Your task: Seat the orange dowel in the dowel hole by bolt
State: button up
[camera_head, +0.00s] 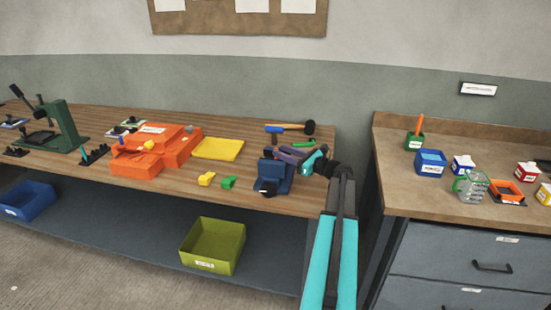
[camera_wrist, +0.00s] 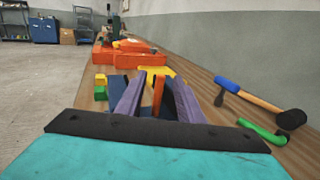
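A slim upright orange piece (camera_wrist: 158,92), which looks like the dowel, shows between the purple fingers of my gripper (camera_wrist: 159,78) in the wrist view, with a visible gap on each side. A dark blue block (camera_head: 275,176) stands just behind and below the fingers; whether the dowel stands in it is hidden. My gripper (camera_head: 290,154) is open and low over the right end of the bench in the head view. The orange mould (camera_head: 180,148) lies farther left, with yellow parts on it. It also shows in the wrist view (camera_wrist: 135,60). The dowel hole and bolt are too small to tell.
A yellow sheet (camera_head: 218,149), a yellow piece (camera_head: 206,179) and a green piece (camera_head: 229,183) lie between mould and block.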

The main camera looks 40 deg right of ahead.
aim_at(277, 149)
jog(key=shift+w+a+r+p, duration=0.15)
jog(key=shift+w+p, duration=0.1)
jog(key=shift+w, duration=0.7)
jog(key=shift+w+a+f+p, duration=0.1)
jog(key=shift+w+p, duration=0.15)
jog(key=shift+w, duration=0.65)
grip_shut()
